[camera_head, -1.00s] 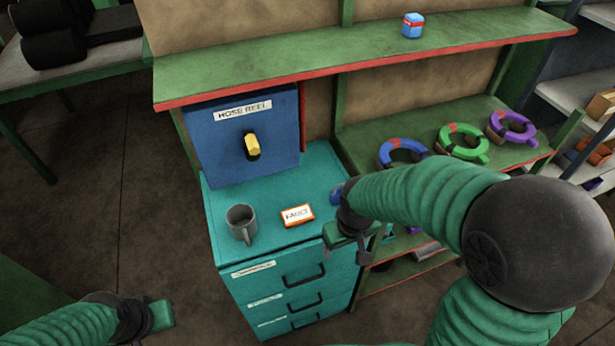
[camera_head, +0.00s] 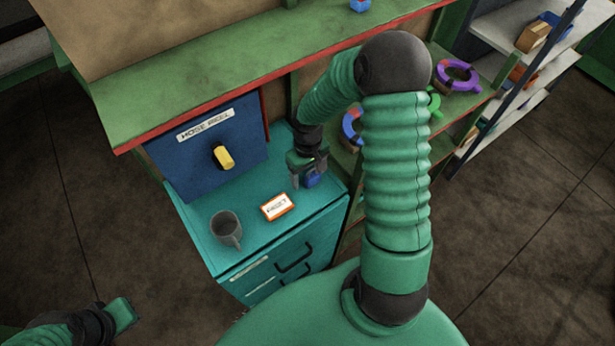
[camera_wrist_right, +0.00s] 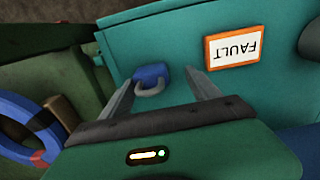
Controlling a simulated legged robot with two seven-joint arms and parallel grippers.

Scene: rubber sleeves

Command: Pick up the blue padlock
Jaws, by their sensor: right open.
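The blue padlock (camera_head: 312,180) lies on the teal cabinet top (camera_head: 258,236), close to its right edge. In the right wrist view the padlock (camera_wrist_right: 151,77) shows its grey shackle turned toward my gripper. My right gripper (camera_head: 307,182) is over the right part of the cabinet top, at the padlock. In the wrist view its two open fingers (camera_wrist_right: 162,88) stand to either side of the padlock, with gaps between. I cannot tell how high the fingertips are above the top. My left gripper (camera_head: 122,315) is low at the left, far from the cabinet; its jaws are not clear.
A FAULT sign (camera_head: 277,206) and a grey mug (camera_head: 227,228) stand left of the padlock. Behind is the blue HOSE REEL box (camera_head: 208,145) with a yellow knob. A green shelf (camera_head: 190,82) overhangs the back. Coloured rings (camera_head: 455,75) lie on a shelf to the right.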

